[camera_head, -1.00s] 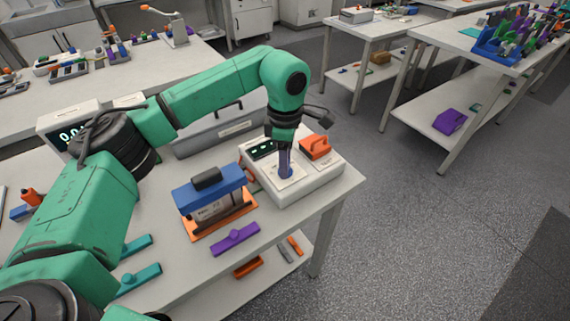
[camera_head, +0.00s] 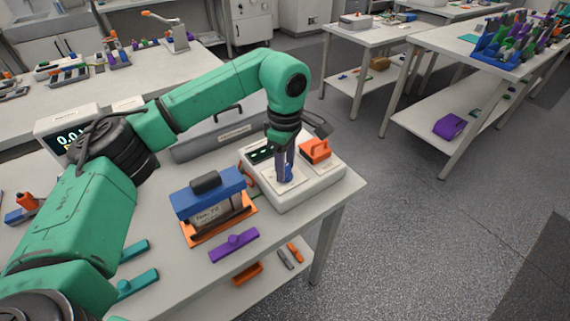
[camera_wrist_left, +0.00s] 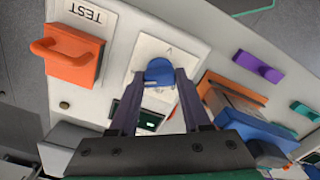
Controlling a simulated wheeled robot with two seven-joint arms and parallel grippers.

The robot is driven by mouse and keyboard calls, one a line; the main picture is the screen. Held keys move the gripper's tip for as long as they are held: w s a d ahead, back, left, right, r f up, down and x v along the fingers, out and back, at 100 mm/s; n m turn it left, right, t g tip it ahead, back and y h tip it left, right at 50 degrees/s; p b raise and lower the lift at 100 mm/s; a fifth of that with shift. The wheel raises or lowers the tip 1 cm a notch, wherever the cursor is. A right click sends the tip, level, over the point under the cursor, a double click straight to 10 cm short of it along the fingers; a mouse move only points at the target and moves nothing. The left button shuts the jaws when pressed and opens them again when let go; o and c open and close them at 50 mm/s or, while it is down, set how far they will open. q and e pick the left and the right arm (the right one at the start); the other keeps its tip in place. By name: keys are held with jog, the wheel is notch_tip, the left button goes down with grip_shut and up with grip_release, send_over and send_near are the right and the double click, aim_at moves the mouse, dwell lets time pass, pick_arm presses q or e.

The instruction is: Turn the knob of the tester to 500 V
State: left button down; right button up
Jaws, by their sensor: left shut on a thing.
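The tester (camera_head: 312,189) is a white box at the right end of the table, with a small dark display (camera_head: 261,154) and an orange handled part (camera_head: 315,149) on top. Its blue round knob (camera_wrist_left: 159,72) sits on a white dial plate (camera_wrist_left: 148,50) in the left wrist view; the dial marks are too small to read. My left gripper (camera_head: 286,179) points down over the plate and is shut on the knob, one finger on each side. My right gripper is not in view.
A blue and orange device (camera_head: 212,201) stands just left of the tester. A purple bar (camera_head: 234,245) lies in front of it, and teal bars (camera_head: 137,283) lie further left. A grey case (camera_head: 213,134) is behind. Open floor is to the right.

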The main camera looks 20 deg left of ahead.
pick_arm(q)
jog(key=shift+c, duration=1.8)
grip_release()
jog(key=shift+d, duration=0.1)
notch_tip(320, 180, up, 15)
jog(key=shift+f, duration=0.15)
jog(key=shift+f, duration=0.1)
